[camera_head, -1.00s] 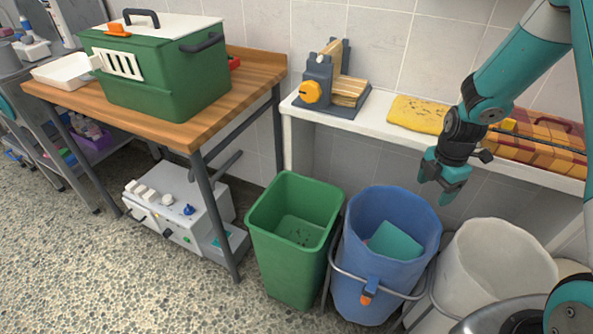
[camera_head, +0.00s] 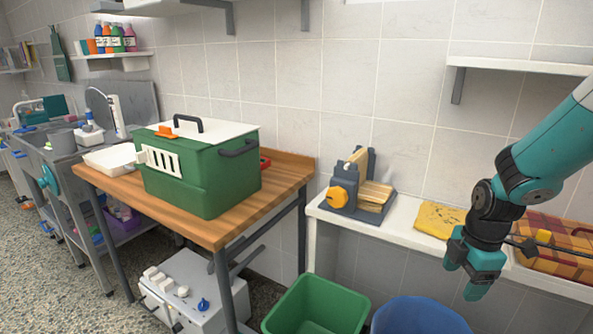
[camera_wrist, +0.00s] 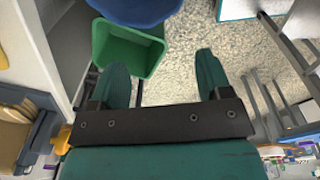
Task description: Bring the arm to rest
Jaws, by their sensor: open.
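My gripper (camera_head: 472,282) hangs at the right in the head view, in front of the white shelf (camera_head: 403,226) and above and to the right of the blue bucket. Its fingers are apart and nothing is between them. In the wrist view the two teal fingers (camera_wrist: 165,88) stand open, with the green bin and the floor beyond them. The arm comes in from the right edge and bends down at the wrist.
The green bin (camera_head: 317,308) and blue bucket (camera_head: 418,318) stand below. A green carrier (camera_head: 203,178) stands on the wooden table (camera_head: 215,229).

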